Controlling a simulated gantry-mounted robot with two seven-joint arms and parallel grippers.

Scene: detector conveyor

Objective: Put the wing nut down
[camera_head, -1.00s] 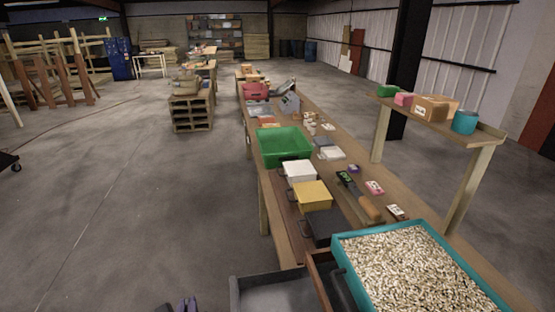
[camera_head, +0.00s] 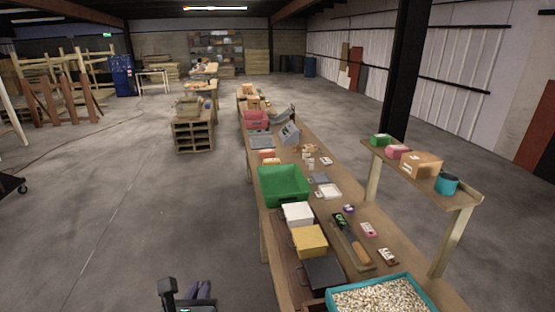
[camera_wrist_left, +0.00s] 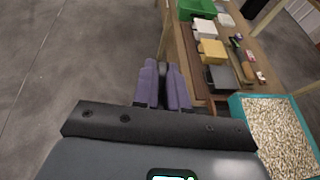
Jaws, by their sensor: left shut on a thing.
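My left gripper (camera_head: 200,291) shows at the bottom edge of the head view, left of the bench, over the grey floor. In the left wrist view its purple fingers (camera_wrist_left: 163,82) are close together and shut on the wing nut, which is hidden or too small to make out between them. A teal tray (camera_head: 423,289) full of small pale pieces stands at the near end of the bench. It also shows at the right of the left wrist view (camera_wrist_left: 236,106), apart from the fingers. My right gripper is not in view.
Along the wooden bench (camera_head: 345,207) stand a black bin (camera_head: 323,273), a yellow bin (camera_head: 309,240), a white bin (camera_head: 297,213) and a green bin (camera_head: 283,184). A raised shelf (camera_head: 420,185) with boxes stands at the right.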

